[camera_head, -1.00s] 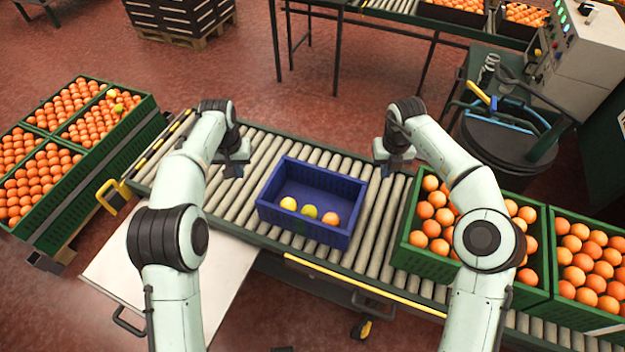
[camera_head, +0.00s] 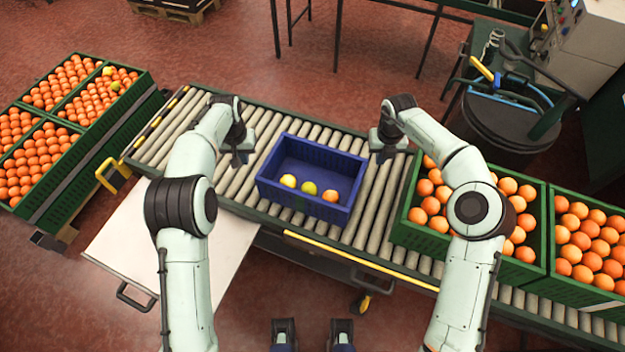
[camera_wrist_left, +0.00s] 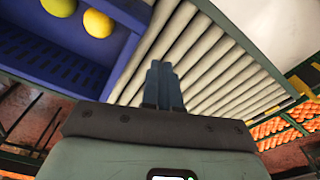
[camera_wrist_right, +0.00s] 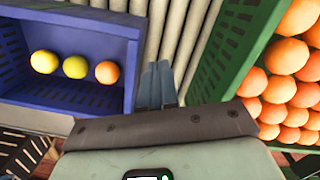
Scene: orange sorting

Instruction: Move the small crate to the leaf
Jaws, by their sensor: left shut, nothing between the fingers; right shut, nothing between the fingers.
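The small blue crate (camera_head: 265,189) sits on the roller conveyor between my two grippers, holding a yellow fruit, a yellow-green fruit and an orange. It also shows in the left wrist view (camera_wrist_left: 50,75) and right wrist view (camera_wrist_right: 75,15). A pale flat leaf (camera_head: 170,245) extends from the conveyor's near side, left of the crate. My left gripper (camera_head: 240,158) is shut and empty just left of the crate; its fingers show in the left wrist view (camera_wrist_left: 163,82). My right gripper (camera_head: 387,152) is shut and empty just right of the crate; its fingers show in the right wrist view (camera_wrist_right: 157,85).
A green crate of oranges (camera_head: 400,225) stands on the conveyor close to the right, with another (camera_head: 545,255) beyond it. Green crates of oranges (camera_head: 100,155) stand at the left. A yellow handle (camera_head: 108,175) is at the conveyor's left end. The leaf's top is bare.

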